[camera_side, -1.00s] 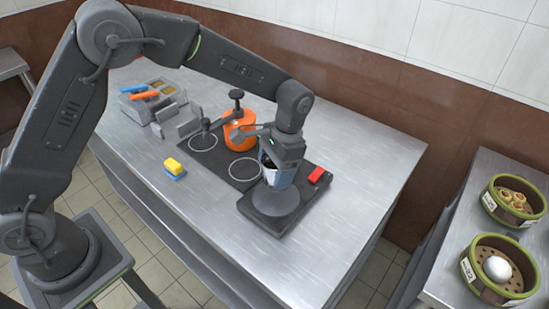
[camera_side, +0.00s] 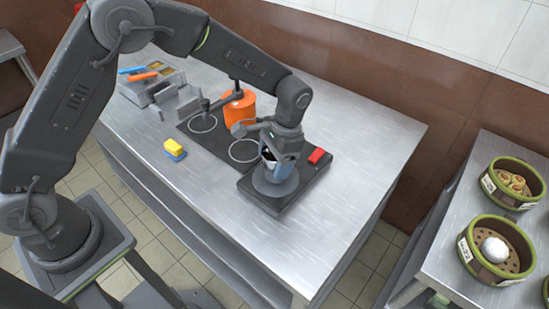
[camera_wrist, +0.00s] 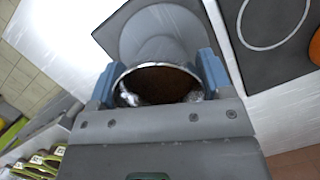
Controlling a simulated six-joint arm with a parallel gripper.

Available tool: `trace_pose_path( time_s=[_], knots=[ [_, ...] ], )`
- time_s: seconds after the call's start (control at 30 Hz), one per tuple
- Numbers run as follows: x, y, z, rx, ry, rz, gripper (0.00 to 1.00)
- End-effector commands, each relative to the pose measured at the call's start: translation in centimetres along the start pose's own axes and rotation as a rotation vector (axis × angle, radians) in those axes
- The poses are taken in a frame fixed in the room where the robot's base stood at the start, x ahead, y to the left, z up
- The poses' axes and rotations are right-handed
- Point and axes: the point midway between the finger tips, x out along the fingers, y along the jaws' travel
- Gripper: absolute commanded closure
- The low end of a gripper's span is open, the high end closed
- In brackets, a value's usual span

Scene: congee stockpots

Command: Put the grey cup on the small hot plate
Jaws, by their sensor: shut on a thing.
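My gripper (camera_side: 283,146) points down and is shut on the grey cup (camera_side: 284,169). In the wrist view the cup (camera_wrist: 160,88) sits between two blue fingers, and I look into its mouth at a dark brown inside. The small hot plate (camera_side: 290,201) is a dark slab with a round grey disc (camera_side: 271,190) on top. The cup is upright, over the disc in the side view. In the wrist view the disc (camera_wrist: 160,28) shows just beyond the rim. The cup's base is hidden there, so I cannot tell whether it touches the disc.
A red block (camera_side: 318,156) lies at the hot plate's back right. A dark cooktop (camera_side: 215,146) with white rings adjoins it, with an orange pot (camera_side: 240,108) behind. A yellow and blue sponge (camera_side: 175,149) and grey holders (camera_side: 178,104) stand left. The front steel counter is clear.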

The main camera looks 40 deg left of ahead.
Motion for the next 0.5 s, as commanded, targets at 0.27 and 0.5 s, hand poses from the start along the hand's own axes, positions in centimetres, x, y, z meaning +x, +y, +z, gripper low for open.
trace_pose_path(
  time_s=[0.27,0.5],
  knots=[
    [0.32,0.0,-0.11,0.0,0.0,0.0,0.56],
    [0.64,0.0,-0.2,0.0,0.001,0.0,0.56]
  ],
)
